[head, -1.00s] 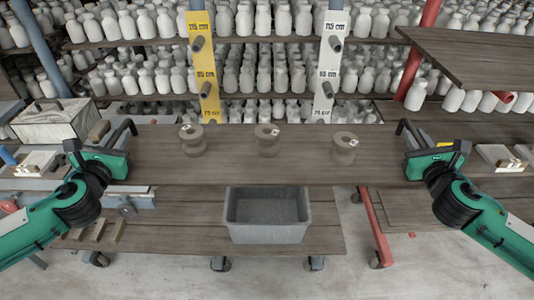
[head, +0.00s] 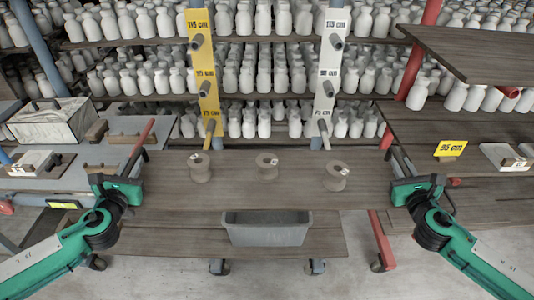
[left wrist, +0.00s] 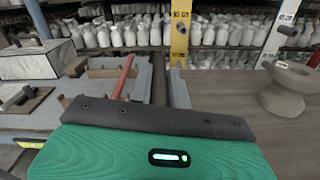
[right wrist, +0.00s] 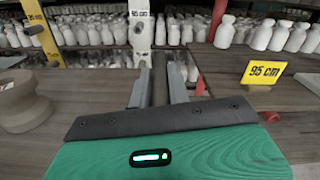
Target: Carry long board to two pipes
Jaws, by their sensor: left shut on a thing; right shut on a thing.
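The long board (head: 235,198) is a dark wooden plank held roughly level, with three grey-beige spool-shaped pieces standing on it: left (head: 200,170), middle (head: 267,168) and right (head: 336,178). My left gripper (head: 128,180) is shut on the board's left end. My right gripper (head: 402,180) is shut on its right end. Beyond the board stand a yellow post (head: 202,65) and a white post (head: 330,65), each with grey pipes sticking out at several marked heights. The lowest yellow-post pipe (head: 209,130) and lowest white-post pipe (head: 324,130) show just past the board's far edge.
A grey bin (head: 268,235) sits below the board, partly covered by it. Shelves of white bottles fill the back. A yellow 95 cm sign (head: 450,148) stands on the right-hand surface. A wooden shelf (head: 480,60) juts in at upper right.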

